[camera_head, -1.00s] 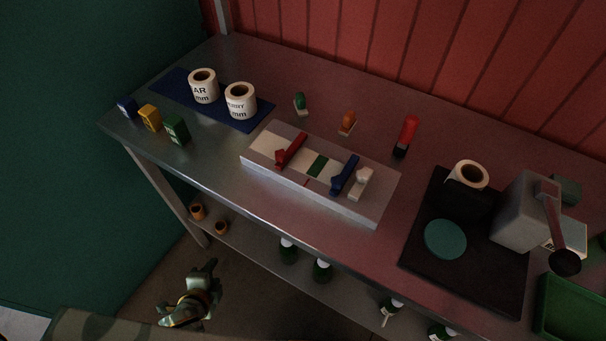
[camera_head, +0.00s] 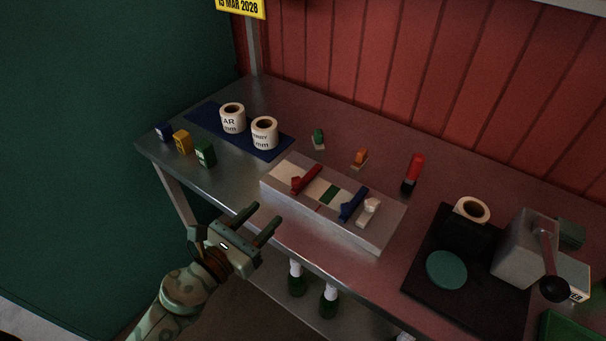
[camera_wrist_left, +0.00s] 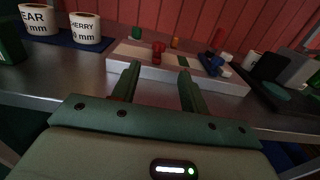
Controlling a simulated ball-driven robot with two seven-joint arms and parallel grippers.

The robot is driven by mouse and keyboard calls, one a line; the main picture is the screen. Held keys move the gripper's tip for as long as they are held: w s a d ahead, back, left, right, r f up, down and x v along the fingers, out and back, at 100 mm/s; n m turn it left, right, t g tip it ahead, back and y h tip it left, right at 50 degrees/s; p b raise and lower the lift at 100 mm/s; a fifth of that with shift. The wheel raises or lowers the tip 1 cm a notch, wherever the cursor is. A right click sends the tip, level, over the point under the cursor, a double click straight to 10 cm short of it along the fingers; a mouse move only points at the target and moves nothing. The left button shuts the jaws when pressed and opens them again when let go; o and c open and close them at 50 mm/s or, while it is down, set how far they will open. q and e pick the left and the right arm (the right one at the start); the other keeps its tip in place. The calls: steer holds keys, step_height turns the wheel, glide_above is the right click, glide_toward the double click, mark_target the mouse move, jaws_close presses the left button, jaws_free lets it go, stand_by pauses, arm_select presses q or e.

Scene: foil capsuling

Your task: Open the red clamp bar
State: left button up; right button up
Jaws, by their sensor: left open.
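The red clamp bar (camera_head: 307,179) lies across the left part of a pale fixture board (camera_head: 376,235) on the metal table. A blue clamp bar (camera_head: 352,204) lies to its right on the same board. My left gripper (camera_head: 258,219) is open and empty in front of the table's front edge, left of and nearer than the board. In the left wrist view, the red clamp bar (camera_wrist_left: 158,50) shows beyond and between the two open fingers (camera_wrist_left: 157,82), clear of them. My right gripper is not in view.
Two label rolls (camera_head: 264,133) stand on a blue mat (camera_head: 207,115) at the left, with small coloured boxes (camera_head: 183,141) nearby. A white-handled piece (camera_head: 369,210) sits beside the blue bar. A black base with a grey press (camera_head: 523,250) is at the right.

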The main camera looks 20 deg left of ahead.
mark_target(300, 178)
arm_select(q)
steer(key=p+x, duration=0.1)
steer(key=x, duration=1.3)
steer(key=shift+w, duration=0.3)
